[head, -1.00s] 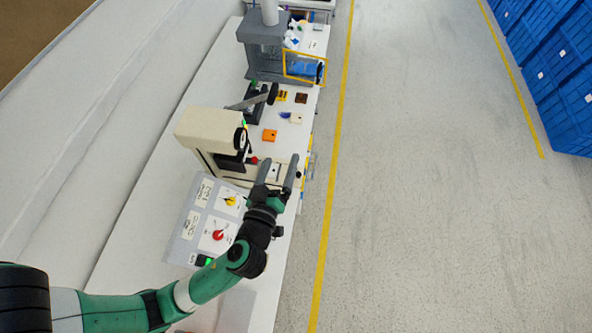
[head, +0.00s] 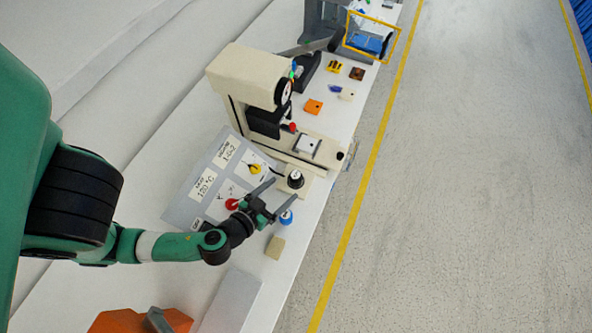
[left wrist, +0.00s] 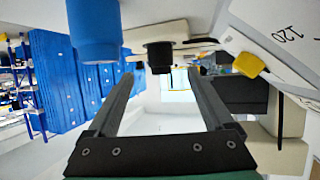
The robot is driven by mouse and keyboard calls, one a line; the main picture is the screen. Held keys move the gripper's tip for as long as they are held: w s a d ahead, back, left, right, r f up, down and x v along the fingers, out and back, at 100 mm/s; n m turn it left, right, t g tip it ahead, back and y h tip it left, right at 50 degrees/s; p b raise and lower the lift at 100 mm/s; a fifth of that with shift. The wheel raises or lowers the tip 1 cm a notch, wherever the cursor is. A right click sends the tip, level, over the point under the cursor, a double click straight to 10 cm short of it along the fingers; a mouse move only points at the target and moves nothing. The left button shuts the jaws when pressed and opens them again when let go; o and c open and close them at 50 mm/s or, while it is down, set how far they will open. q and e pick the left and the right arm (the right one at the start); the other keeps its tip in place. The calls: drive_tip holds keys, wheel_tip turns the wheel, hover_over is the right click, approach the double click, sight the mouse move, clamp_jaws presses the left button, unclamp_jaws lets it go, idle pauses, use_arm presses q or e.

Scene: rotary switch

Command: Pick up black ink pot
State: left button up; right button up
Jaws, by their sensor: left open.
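The black ink pot (head: 296,179) stands upright at the near end of the beige machine's base, with a pale top. It also shows in the left wrist view (left wrist: 160,57), between and beyond the fingertips. My left gripper (head: 285,190) is open and empty, its two fingers pointing at the black pot from the near side. The fingertips are close to the pot; I cannot tell whether they touch it. In the left wrist view the open fingers (left wrist: 160,76) have nothing between them. My right gripper is not in view.
A blue pot (head: 286,217) stands beside my left gripper, and shows large in the left wrist view (left wrist: 92,32). A beige block (head: 275,247) lies nearer. The control panel (head: 182,210) with red and yellow knobs is left. The beige press (head: 240,75) rises behind.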

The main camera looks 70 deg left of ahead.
sight(291, 181)
use_arm(q)
drive_tip(key=shift+w+a+f+b, duration=0.3)
drive_tip(key=shift+f+b, duration=0.35)
drive_tip(key=shift+b, duration=0.25)
drive_tip(key=shift+w+a+r+p, duration=0.35)
drive_tip(key=shift+r+p, duration=0.05)
drive_tip(key=shift+p, duration=0.15)
drive_tip(key=shift+x, duration=1.25)
drive_tip(key=shift+w+r+p+x, duration=0.1)
drive_tip(key=shift+r+p+x, duration=0.1)
drive_tip(key=shift+x, duration=1.35)
drive_tip(key=shift+w+r+p+x, duration=0.1)
drive_tip(key=shift+p+x, duration=0.1)
drive_tip(key=shift+x, duration=1.35)
drive_tip(key=shift+s+d, duration=0.1)
clamp_jaws()
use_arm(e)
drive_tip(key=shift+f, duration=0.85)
